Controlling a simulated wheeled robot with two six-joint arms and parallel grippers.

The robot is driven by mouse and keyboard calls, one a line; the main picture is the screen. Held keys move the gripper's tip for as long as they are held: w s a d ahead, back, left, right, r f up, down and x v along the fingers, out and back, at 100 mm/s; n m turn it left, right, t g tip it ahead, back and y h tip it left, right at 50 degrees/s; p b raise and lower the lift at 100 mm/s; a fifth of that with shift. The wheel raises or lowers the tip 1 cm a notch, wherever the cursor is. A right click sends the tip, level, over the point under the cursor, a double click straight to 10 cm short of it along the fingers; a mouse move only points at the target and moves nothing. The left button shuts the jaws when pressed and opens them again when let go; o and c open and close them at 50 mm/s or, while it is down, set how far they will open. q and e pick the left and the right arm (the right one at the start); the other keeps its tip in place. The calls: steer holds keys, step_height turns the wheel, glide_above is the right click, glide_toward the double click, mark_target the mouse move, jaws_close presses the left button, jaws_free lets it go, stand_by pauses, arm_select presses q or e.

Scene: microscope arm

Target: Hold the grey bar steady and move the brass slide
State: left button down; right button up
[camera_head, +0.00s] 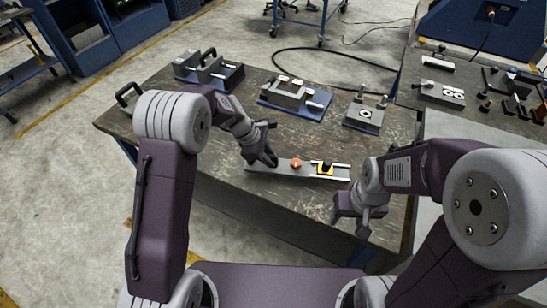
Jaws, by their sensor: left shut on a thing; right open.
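The grey bar (279,170) lies across the front part of the worktable, with an orange-red knob (296,163) near its middle. The brass slide (325,170), seen as a small yellow piece with a black top, sits on the bar's right half. My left gripper (262,160) is shut on the bar's left end and covers part of it. My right gripper (352,219) is open and empty. It is to the right of and nearer than the bar, apart from the slide.
Several metal fixtures stand along the back of the worktable (225,135), including a blue-based block (295,98) and a plate with posts (365,115). A second table at right holds more parts (442,94). The tabletop in front of the bar is clear.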

mark_target(260, 164)
arm_select(q)
steer(key=shift+w+a+f+b, duration=0.3)
steer(key=shift+a+f+b, duration=0.1)
steer(key=shift+a+f, duration=0.45)
steer(key=shift+w+a+f+b, duration=0.3)
steer(key=shift+a+f+b, duration=0.1)
steer(key=shift+a+f, duration=0.4)
steer(key=shift+a+f, duration=0.1)
steer(key=shift+f, duration=0.05)
stand_by(0.6)
